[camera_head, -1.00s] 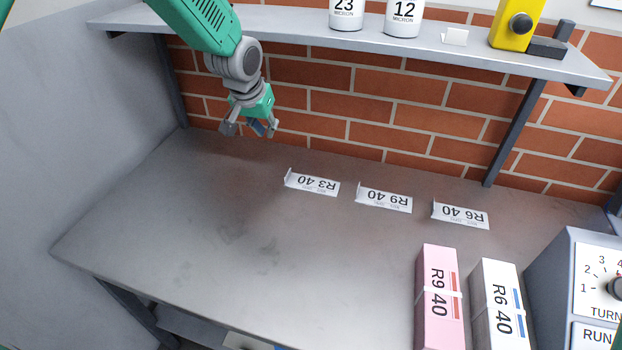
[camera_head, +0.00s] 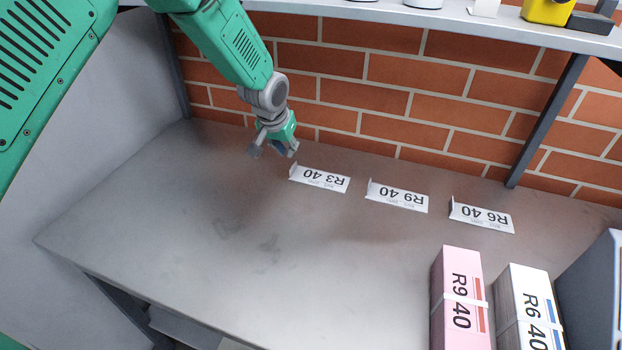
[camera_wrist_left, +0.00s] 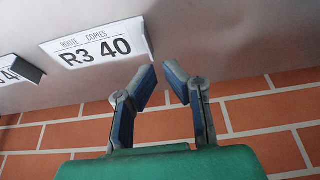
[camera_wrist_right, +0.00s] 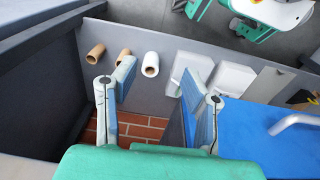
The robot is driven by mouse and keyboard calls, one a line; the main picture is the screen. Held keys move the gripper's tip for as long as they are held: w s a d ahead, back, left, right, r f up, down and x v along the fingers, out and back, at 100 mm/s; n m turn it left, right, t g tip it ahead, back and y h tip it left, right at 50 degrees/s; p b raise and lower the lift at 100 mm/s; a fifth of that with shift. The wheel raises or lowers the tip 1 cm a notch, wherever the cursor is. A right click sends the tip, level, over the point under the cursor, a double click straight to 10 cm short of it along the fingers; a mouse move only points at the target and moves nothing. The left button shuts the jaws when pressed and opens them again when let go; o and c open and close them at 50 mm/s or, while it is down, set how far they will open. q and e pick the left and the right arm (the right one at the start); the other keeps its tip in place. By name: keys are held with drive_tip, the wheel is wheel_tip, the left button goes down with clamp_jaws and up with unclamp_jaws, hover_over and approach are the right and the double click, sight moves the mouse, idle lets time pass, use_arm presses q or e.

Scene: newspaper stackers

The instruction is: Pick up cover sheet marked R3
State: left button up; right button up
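The cover sheet marked R3 40 (camera_head: 320,179) is a small white sheet with a raised left edge. It rests on the grey table near the brick wall, leftmost of three sheets. It also shows at the upper left of the left wrist view (camera_wrist_left: 97,45). My left gripper (camera_head: 274,153) is above the table, just left of and behind the sheet. In the left wrist view its fingertips (camera_wrist_left: 161,76) have a narrow empty gap between them, beside the sheet's edge, not around it. My right gripper (camera_wrist_right: 158,80) is open and empty, away from the table.
Sheets R9 40 (camera_head: 397,195) and R6 40 (camera_head: 481,215) lie to the right. A pink R9 40 bundle (camera_head: 458,300) and a white R6 40 bundle (camera_head: 526,308) stand at the lower right. The brick wall (camera_head: 400,105) and shelf (camera_head: 455,20) bound the back. The table's left half (camera_head: 190,235) is clear.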

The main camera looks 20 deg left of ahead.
sight(297, 170)
use_arm(q)
drive_tip(key=shift+w+d+f, duration=0.15)
drive_tip(key=shift+d+f, duration=0.1)
drive_tip(key=shift+d, duration=0.25)
drive_tip(key=shift+w+d+f, duration=0.15)
drive_tip(key=shift+d+f, duration=0.1)
drive_tip(key=shift+d, duration=0.2)
drive_tip(key=shift+d+f, duration=0.2)
drive_tip(key=shift+d, duration=0.05)
drive_tip(key=shift+s+x, duration=0.2)
drive_tip(key=shift+x, duration=1)
drive_tip(key=shift+w+a+f, duration=0.15)
drive_tip(key=shift+a+f, duration=0.2)
drive_tip(key=shift+f, duration=0.2)
drive_tip(key=shift+w+a+f, duration=0.15)
drive_tip(key=shift+a+f, duration=0.25)
drive_tip(key=shift+f, duration=0.2)
drive_tip(key=shift+a+f, duration=0.3)
drive_tip(key=shift+d, duration=0.35)
clamp_jaws()
drive_tip(key=shift+d+r, duration=0.15)
drive_tip(key=shift+d, duration=0.35)
drive_tip(key=shift+a, duration=0.1)
use_arm(e)
drive_tip(key=shift+d+f, duration=0.25)
drive_tip(key=shift+d, duration=0.25)
drive_tip(key=shift+d+f, duration=0.25)
drive_tip(key=shift+d, duration=0.25)
